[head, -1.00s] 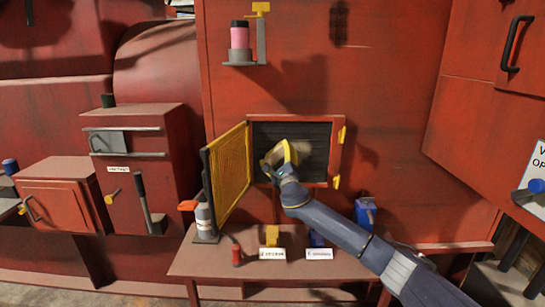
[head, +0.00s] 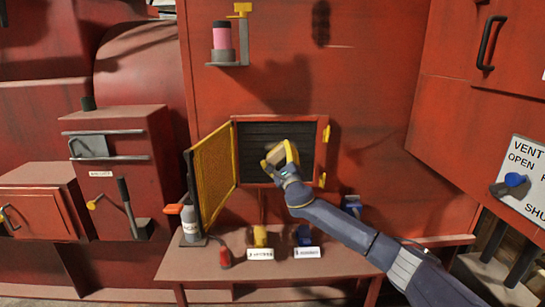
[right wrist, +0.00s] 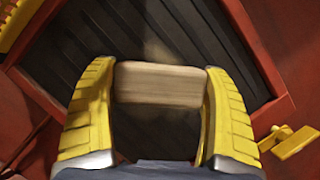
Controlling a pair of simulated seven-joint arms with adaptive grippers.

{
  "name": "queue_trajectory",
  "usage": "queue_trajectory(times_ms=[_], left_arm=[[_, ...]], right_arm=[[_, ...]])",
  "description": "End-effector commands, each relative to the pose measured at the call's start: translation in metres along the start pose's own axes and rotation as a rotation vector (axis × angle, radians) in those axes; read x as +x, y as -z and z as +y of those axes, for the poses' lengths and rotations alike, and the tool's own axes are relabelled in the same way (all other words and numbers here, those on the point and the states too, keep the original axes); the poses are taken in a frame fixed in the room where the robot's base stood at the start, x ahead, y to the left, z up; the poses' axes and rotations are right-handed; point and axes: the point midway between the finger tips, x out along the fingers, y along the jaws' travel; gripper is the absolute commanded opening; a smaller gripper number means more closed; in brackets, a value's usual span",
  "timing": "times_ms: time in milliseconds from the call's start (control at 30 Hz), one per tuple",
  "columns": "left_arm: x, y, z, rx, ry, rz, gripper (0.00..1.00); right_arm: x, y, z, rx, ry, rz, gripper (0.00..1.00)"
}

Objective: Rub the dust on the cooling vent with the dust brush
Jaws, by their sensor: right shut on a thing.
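The cooling vent (head: 262,133) is a dark slatted opening in the red wall, with its yellow mesh door (head: 214,172) swung open to the left. My right gripper (head: 280,158) is in front of the vent's lower middle. In the right wrist view its yellow fingers are shut on the dust brush (right wrist: 157,82), whose pale wooden block shows between them. The bristles are hidden, so I cannot tell whether they touch the slats. A faint tan dust smudge (right wrist: 156,48) shows on the slats just beyond the brush. My left gripper is not in view.
Below is a red bench (head: 215,263) with a grey bottle (head: 190,222), a red item (head: 225,257), a yellow item (head: 260,237), a blue item (head: 304,236) and white labels. A bracket with a pink cylinder (head: 222,38) is above. Yellow latches (head: 326,134) edge the vent's right side.

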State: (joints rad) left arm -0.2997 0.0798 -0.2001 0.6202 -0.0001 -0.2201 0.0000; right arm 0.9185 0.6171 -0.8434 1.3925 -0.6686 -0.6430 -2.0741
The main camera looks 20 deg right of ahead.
Motion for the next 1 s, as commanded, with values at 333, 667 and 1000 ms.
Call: queue_trajectory(times_ms=[333,667,1000], left_arm=[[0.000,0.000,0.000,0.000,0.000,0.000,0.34],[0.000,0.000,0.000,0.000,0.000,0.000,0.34],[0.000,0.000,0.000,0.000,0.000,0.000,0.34]], right_arm=[[-0.004,0.008,-0.010,-0.001,0.001,0.000,0.55],[-0.011,0.022,-0.026,0.000,0.000,-0.001,0.55],[-0.014,0.029,-0.035,-0.001,0.001,-0.001,0.55]])
